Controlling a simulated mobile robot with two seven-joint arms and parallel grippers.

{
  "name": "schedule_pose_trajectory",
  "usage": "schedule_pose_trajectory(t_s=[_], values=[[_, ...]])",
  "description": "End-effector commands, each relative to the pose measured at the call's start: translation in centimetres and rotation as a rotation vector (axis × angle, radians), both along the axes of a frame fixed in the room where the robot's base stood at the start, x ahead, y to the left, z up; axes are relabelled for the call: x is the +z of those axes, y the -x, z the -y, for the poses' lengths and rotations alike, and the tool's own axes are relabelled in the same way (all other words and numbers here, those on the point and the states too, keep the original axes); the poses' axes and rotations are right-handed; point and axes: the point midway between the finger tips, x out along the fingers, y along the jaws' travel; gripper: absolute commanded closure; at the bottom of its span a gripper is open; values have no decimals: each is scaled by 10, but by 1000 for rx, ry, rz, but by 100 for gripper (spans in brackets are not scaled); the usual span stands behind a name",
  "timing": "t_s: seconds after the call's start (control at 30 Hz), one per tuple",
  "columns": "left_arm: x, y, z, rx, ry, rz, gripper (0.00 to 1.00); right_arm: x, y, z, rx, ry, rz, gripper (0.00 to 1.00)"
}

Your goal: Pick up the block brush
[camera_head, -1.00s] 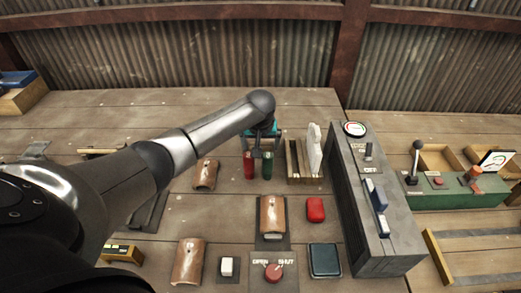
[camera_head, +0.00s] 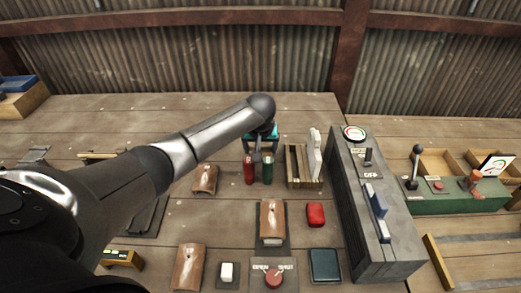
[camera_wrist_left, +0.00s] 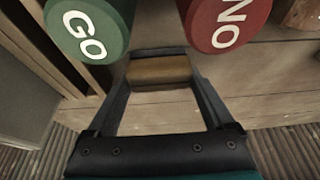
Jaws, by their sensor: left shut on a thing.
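In the head view my left gripper (camera_head: 261,146) is at the back of the table, just behind the red and green cylinders, and the brush cannot be made out there. My right gripper is not in view.
A red cylinder (camera_wrist_left: 225,22) marked NO and a green cylinder (camera_wrist_left: 88,27) marked GO stand close to the gripper. A slotted wooden rack (camera_head: 304,180) with a white piece is to their right, then a grey machine box (camera_head: 374,235). Curved brown pieces lie in front.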

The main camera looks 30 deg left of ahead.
Motion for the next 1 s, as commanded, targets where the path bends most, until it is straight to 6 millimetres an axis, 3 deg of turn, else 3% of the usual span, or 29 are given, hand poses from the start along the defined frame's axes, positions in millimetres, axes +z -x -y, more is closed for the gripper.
schedule_pose_trajectory(t_s=[0.27, 0.7, 1.0], values=[[46, -2, 0, -1, -1, 7, 70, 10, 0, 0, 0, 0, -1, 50], [154, -2, 0, -1, 0, 7, 70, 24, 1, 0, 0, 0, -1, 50], [190, -1, 0, 0, 2, 3, 70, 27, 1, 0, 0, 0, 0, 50]])
